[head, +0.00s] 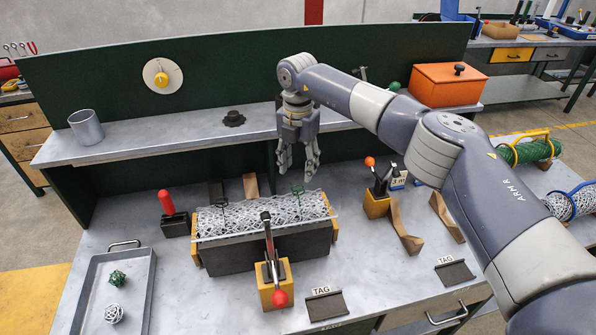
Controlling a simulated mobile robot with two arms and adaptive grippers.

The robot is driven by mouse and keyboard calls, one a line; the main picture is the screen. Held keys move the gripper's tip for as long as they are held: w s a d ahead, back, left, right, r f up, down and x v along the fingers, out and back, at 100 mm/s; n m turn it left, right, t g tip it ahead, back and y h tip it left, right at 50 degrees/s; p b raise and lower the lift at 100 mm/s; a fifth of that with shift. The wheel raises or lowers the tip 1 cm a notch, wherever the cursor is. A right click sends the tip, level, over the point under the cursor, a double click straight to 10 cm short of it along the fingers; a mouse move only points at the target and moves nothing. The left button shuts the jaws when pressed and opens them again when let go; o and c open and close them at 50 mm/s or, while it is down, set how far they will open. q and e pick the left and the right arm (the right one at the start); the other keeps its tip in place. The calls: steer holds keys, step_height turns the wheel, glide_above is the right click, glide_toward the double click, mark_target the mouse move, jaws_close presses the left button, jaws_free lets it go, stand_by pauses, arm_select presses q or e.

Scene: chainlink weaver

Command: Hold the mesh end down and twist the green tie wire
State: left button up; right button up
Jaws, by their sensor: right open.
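The grey wire mesh (262,214) lies across a dark block with yellow ends in the middle of the bench. A green tie wire (297,190) stands up from the mesh right of centre. A second, darker green tie wire (222,204) stands near its left end. My right gripper (297,172) points down with fingers apart, above and behind the right part of the mesh. It is open with nothing between its fingers and looks apart from the nearer tie wire; the exact gap is hard to tell. My left gripper is not in view.
A red-knobbed lever clamp (275,285) stands in front of the mesh. An orange-knobbed clamp (377,200) stands to its right, a red-handled tool (172,217) to its left. A grey tray (84,292) holds green and white wire balls. An orange box (448,86) sits behind my right arm.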

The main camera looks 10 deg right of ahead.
steer(key=n, duration=0.8)
steer(key=shift+f+b, duration=0.2)
steer(key=shift+b, duration=0.2)
steer(key=shift+f+b, duration=0.4)
steer(key=shift+f, duration=0.35)
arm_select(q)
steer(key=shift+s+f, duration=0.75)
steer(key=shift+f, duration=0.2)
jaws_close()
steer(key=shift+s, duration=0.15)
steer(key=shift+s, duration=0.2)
